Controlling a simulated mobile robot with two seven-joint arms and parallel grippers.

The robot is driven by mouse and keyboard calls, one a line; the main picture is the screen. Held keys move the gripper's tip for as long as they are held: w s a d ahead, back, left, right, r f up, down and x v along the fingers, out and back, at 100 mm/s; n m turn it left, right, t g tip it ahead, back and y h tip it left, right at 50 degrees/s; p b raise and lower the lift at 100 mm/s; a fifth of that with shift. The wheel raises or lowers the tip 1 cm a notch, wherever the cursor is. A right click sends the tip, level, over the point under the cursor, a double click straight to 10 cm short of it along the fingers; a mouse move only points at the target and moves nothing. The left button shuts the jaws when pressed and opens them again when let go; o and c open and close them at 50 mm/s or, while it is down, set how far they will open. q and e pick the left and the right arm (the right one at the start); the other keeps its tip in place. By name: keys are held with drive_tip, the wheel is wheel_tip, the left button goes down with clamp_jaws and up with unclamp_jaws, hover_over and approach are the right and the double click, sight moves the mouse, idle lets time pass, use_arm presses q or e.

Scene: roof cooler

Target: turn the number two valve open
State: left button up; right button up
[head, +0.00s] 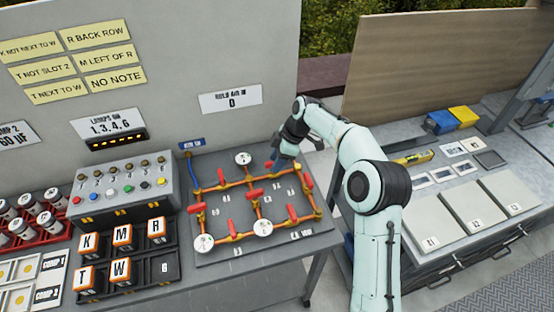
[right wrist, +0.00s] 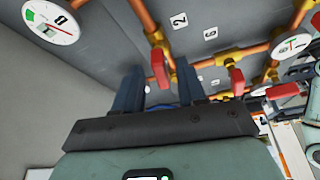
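The valve panel (head: 222,208) carries orange pipes, white gauges and several red valve handles. In the head view, my right gripper (head: 274,159) is at the panel's upper right, partly hiding the pipes there. My left gripper is not in view.
Another red handle (right wrist: 236,82) is close on the right in the wrist view, and a gauge (right wrist: 52,22) is at upper left. A lamp box (head: 123,190) and a rack of lettered blocks (head: 123,240) stand left of the panel. A workbench with pale plates (head: 440,217) is at right.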

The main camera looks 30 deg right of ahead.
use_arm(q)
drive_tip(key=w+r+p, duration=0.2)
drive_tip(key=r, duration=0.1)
use_arm(e)
drive_tip(key=v, duration=1.3)
drive_tip(key=shift+r, duration=0.2)
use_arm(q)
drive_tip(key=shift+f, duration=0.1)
use_arm(e)
drive_tip(key=shift+d, duration=0.1)
